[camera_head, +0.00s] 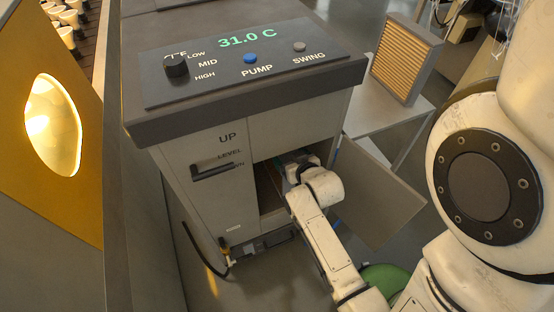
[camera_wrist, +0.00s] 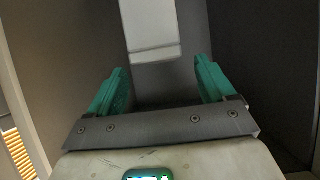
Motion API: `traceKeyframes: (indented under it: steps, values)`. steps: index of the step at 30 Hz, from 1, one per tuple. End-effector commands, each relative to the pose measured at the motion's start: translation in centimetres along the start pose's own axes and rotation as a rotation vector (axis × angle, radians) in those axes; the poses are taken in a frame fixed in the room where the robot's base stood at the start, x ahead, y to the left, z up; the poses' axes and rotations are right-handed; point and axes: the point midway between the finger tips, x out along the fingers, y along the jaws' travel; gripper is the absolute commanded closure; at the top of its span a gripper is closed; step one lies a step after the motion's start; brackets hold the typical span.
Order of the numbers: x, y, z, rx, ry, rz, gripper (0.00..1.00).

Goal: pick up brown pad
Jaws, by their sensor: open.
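The only brown pad-like thing I can make out is a tan slatted panel (camera_head: 405,62) in a grey frame. It stands tilted on a light stand at the upper right, and tan slats also show at the lower left edge of the wrist view (camera_wrist: 17,152). My gripper (camera_wrist: 160,70) is open, its green fingers apart and empty. In the head view it is inside the cabinet's lower opening, mostly hidden by my wrist. A pale grey block (camera_wrist: 151,28) lies ahead of the fingers, with no clear contact. I cannot tell whether a brown pad is inside the dark compartment.
The grey cabinet (camera_head: 205,195) has a control top (camera_head: 245,60) reading 31.0 C. Its open door (camera_head: 375,195) stands right of my forearm. Dark compartment walls lie close around my gripper. A yellow panel with a glowing window (camera_head: 53,125) is at the left.

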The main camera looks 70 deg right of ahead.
Motion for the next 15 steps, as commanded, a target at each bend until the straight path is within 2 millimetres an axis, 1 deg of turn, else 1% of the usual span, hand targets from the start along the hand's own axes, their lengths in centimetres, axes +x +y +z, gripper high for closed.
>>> traceKeyframes:
  steps: [1, 3, 6, 11, 14, 15]
  values:
    - [0.8, 0.0, -0.6, 0.000, 0.003, 0.000, 0.17]
    - [1.8, 0.1, -1.1, 0.000, 0.002, 0.001, 0.17]
    - [2.7, 0.0, -1.5, 0.000, 0.000, 0.000, 0.17]
    - [3.3, 0.0, -1.8, 0.000, -0.001, 0.000, 0.17]
    - [4.2, 0.0, -2.4, -0.001, 0.001, 0.001, 0.17]
    - [4.9, 0.0, -2.3, -0.001, 0.000, 0.000, 0.17]
